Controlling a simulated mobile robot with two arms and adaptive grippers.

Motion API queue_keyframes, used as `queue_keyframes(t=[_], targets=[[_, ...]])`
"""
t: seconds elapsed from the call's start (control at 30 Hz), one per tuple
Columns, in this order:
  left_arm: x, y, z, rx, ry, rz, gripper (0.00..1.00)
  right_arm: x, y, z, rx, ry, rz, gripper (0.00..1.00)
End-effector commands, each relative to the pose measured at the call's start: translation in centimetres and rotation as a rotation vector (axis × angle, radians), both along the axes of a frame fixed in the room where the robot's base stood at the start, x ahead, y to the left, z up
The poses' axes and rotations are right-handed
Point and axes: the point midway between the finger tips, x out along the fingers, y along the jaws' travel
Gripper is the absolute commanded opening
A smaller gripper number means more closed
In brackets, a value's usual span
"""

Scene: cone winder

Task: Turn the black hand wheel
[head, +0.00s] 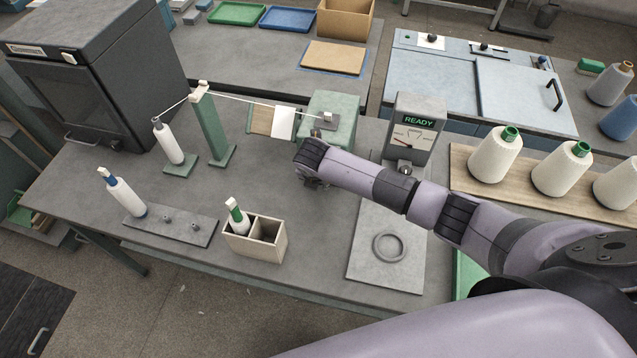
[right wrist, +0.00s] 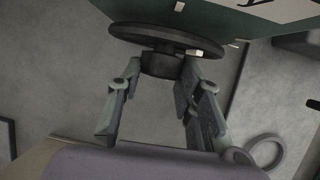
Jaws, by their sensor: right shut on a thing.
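The black hand wheel (right wrist: 150,35) shows in the right wrist view as a dark disc with a thick hub and a small pale handle (right wrist: 206,48) near its rim. It sits on the side of the green winder housing (head: 332,108). In the head view the wheel is hidden behind my right wrist and gripper. My right gripper (head: 316,184) is at the front of the winder. In the right wrist view its fingers (right wrist: 158,78) stand on both sides of the wheel's hub, shut on it. My left gripper is in neither view.
A grey box with a READY display and dial (head: 413,135) stands right of the winder. White cones (head: 495,157) stand on a board at the right. A grey plate with a ring (head: 389,247) and a divided wooden box (head: 256,240) lie near the front edge. Bare table lies between.

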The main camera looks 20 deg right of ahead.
Motion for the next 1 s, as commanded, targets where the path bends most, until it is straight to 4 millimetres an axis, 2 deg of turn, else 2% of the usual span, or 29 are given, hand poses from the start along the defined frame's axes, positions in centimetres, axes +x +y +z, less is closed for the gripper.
queue_keyframes(t=[0.03,0.1,0.43,0.7,1.0], targets=[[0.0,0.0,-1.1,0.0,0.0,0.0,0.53,0.4,0.2,-0.3,-0.036,0.017,0.0,0.05],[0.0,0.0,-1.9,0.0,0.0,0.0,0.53,0.4,0.3,-0.4,-0.085,0.051,0.001,0.05],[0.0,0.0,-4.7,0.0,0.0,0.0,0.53,0.5,0.5,-0.3,-0.26,0.172,-0.001,0.05],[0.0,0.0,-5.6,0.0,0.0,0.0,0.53,0.5,0.6,-0.2,-0.322,0.218,-0.002,0.05],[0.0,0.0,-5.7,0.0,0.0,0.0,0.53,0.4,0.6,-0.1,-0.335,0.228,0.0,0.05]])
